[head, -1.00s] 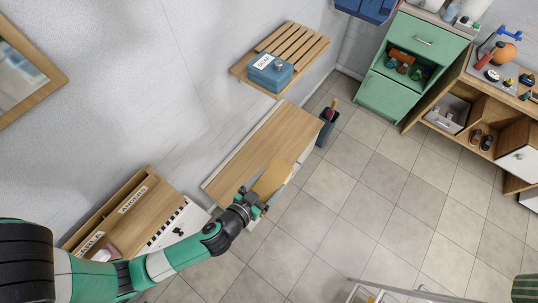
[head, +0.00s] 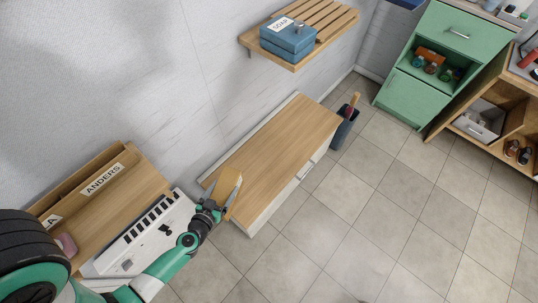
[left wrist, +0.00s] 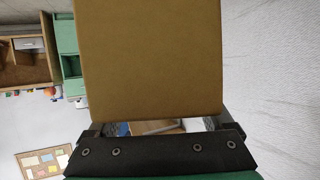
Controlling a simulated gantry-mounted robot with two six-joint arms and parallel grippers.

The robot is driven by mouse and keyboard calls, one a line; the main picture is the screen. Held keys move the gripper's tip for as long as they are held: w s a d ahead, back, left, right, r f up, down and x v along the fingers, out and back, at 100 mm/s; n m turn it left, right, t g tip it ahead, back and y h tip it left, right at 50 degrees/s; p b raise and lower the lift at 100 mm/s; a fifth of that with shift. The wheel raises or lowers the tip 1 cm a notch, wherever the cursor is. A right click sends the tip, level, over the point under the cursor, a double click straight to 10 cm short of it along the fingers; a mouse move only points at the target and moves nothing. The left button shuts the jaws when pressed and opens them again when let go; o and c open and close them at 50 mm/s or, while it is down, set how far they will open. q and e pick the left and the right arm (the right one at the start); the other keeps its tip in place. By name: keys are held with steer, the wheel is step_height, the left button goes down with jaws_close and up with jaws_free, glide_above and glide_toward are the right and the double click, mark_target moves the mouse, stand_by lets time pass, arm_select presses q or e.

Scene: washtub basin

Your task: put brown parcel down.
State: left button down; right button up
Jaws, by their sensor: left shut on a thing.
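The brown parcel (head: 228,186) is a flat tan box held in my left gripper (head: 222,200). In the head view it shows just in front of the near-left end of the low wooden-topped cabinet (head: 275,145). I cannot tell whether it touches the cabinet top. In the left wrist view the parcel (left wrist: 148,60) fills the upper middle and hides most of the fingers. My left gripper is shut on it. My right gripper is in neither view.
The cabinet top is otherwise bare. A blue soap box (head: 288,38) sits on a slatted wall shelf (head: 325,35). A wooden unit labelled ANDERS (head: 102,178) stands at the left. A dark bin (head: 345,128) stands beyond the cabinet. The tiled floor (head: 360,225) at right is clear.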

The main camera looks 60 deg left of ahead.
arm_select(q)
steer(key=w+a+f+b, duration=0.6)
steer(key=w+f+b, duration=0.6)
steer(key=b, duration=0.1)
steer(key=shift+f, duration=0.3)
jaws_free()
steer(key=shift+w+f, duration=0.1)
steer(key=shift+f, duration=0.05)
steer(key=p+v, duration=0.4)
steer(key=v, duration=0.7)
steer(key=shift+d+p, duration=0.1)
steer(key=shift+p, duration=0.2)
steer(key=shift+s+d+r, duration=0.25)
steer(key=shift+s+r, duration=0.05)
steer(key=shift+s, duration=0.1)
